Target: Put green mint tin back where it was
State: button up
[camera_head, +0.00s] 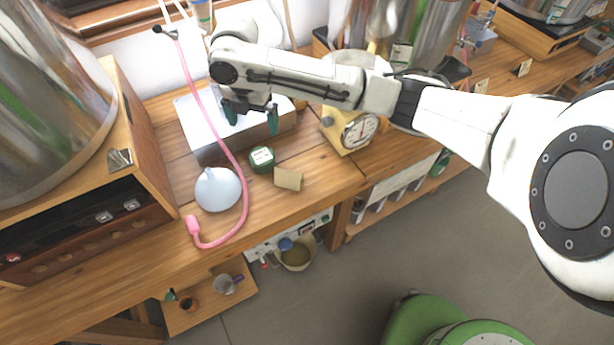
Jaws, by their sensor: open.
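The green mint tin (262,159) is a small round dark green tin with a pale label on its lid. It sits on the wooden bench in front of a metal box (203,139). My gripper (251,119) has dark green fingertips and hangs above the metal box, behind the tin in the picture. Its fingers are spread apart with nothing visible between them. The gripper is apart from the tin. Part of the metal box's top is hidden behind my gripper and arm.
A pink hose (222,140) runs across the metal box to the bench front. A pale blue bulb (218,189) is left of the tin, a tan card (288,179) right of it. A yellow dial scale (351,132) stands further right. Large metal vessels flank the area.

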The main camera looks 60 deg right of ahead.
jog(key=w+a+r+m+t+y, duration=0.1)
jog(key=w+a+m+y, duration=0.1)
jog(key=a, duration=0.6)
jog(key=w+a+r+m+t+y, duration=0.1)
jog(key=w+a+t, duration=0.15)
jog(key=a, duration=0.65)
jog(key=s+a+f+m+y, duration=0.1)
jog(key=s+a+f+m, duration=0.25)
jog(key=a+m, duration=0.3)
jog(key=s+f+m+h, duration=0.1)
jog(key=s+f+m, duration=0.25)
jog(key=s, duration=0.35)
jog(key=s+f+m, duration=0.3)
jog(key=s+f, duration=0.1)
jog(key=s, duration=0.4)
jog(key=s+d+f+m+g+h, duration=0.2)
jog(key=s+d+f+m+h, duration=0.1)
jog(key=s+d, duration=0.6)
jog(key=s+m, duration=0.1)
jog(key=s, duration=0.2)
jog(key=shift+s+m+g, duration=0.3)
jog(key=shift+s+g, duration=0.05)
jog(key=shift+s, duration=0.05)
